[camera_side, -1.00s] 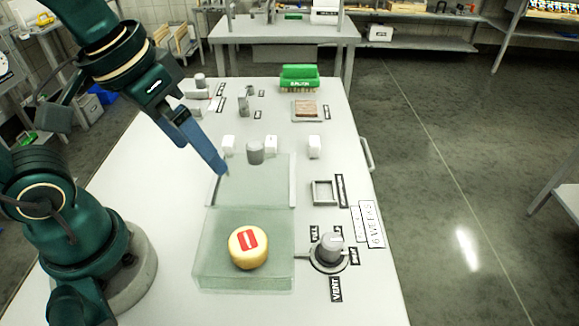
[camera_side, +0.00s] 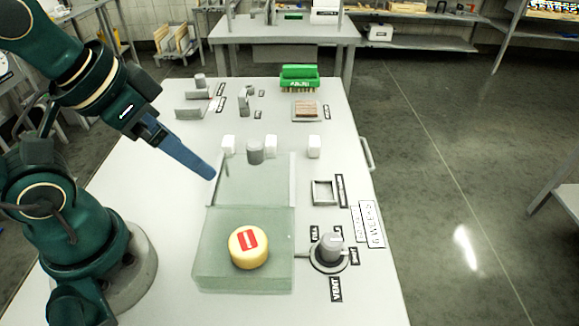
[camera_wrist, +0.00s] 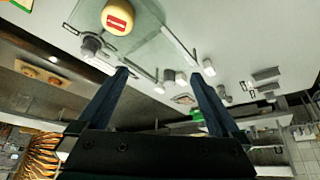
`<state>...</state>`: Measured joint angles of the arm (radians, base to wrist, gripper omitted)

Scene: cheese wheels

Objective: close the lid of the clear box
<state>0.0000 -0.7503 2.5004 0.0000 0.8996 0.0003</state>
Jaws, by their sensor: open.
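The clear box (camera_side: 205,268) stands at the front of the table with a yellow cheese wheel (camera_side: 249,257) with a red label in it. The cheese also shows in the wrist view (camera_wrist: 118,12). The box's clear lid (camera_side: 262,185) is open and extends back from the box's far edge; its exact tilt is hard to tell. My gripper (camera_side: 213,176) is beside the lid's left edge in the side view, and I cannot tell whether it touches. In the wrist view my gripper (camera_wrist: 160,73) has its two fingers wide apart with nothing held between them.
A grey cylinder (camera_side: 255,152) and white blocks (camera_side: 314,146) stand around the lid's far end. A grey knob on a round base (camera_side: 330,248) is right of the box. A square frame (camera_side: 324,193) lies behind it. A green brush (camera_side: 299,78) is farther back. Table left of the box is clear.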

